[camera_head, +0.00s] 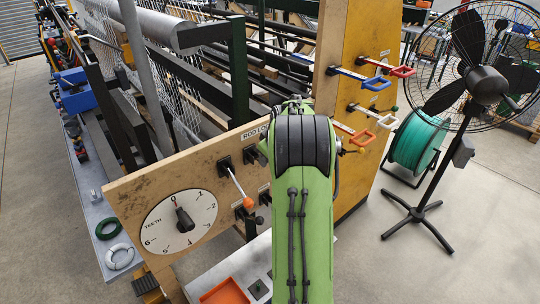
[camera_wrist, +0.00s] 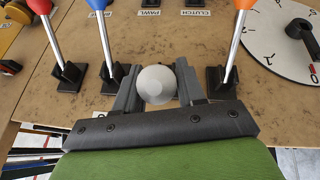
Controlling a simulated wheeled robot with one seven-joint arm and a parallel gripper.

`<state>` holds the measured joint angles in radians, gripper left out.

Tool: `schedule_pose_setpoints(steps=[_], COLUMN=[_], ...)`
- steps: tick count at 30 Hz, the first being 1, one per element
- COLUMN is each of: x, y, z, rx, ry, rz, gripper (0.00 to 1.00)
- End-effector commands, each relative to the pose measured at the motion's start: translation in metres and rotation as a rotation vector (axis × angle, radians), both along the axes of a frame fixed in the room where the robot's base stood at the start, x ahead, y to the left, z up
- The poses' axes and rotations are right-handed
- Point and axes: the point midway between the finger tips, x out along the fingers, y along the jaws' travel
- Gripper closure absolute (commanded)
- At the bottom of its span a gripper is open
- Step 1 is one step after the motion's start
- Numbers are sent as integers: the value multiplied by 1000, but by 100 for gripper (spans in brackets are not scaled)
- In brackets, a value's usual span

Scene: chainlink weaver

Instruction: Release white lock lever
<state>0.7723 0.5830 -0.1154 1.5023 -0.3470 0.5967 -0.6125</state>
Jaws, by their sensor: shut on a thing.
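The white lock lever shows its round white knob (camera_wrist: 156,85) in the wrist view. My gripper (camera_wrist: 157,78) has one finger on each side of the knob and is shut on it. The lever's shaft and base are hidden beneath the knob. It stands between a blue-knobbed lever (camera_wrist: 103,38) and an orange-knobbed lever (camera_wrist: 236,45) on a wooden panel (camera_wrist: 150,47). In the head view my green arm covers the white lever and my gripper.
A red-knobbed lever (camera_wrist: 53,45) stands beyond the blue one. A numbered dial (camera_head: 180,228) is on the panel's left part. Coloured handles (camera_head: 388,67) stick out from a yellow post (camera_head: 355,60). A black fan (camera_head: 470,75) stands at right, by a green reel (camera_head: 413,144).

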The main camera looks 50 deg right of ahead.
Motion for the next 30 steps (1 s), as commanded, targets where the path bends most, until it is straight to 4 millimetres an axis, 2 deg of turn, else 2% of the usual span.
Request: schedule_pose_setpoints(steps=[11, 12, 16, 25, 28, 30], x=[3, 3, 3, 1, -5, -12], y=[0, 0, 0, 0, 2, 4], z=[3, 3, 2, 3, 14, 29], rx=[-7, -7, -6, -3, -4, -6], ry=[-11, -11, -8, -6, -7, -8], rz=[4, 4, 3, 2, 0, 0], gripper=[100, 60, 40, 40, 40, 40])
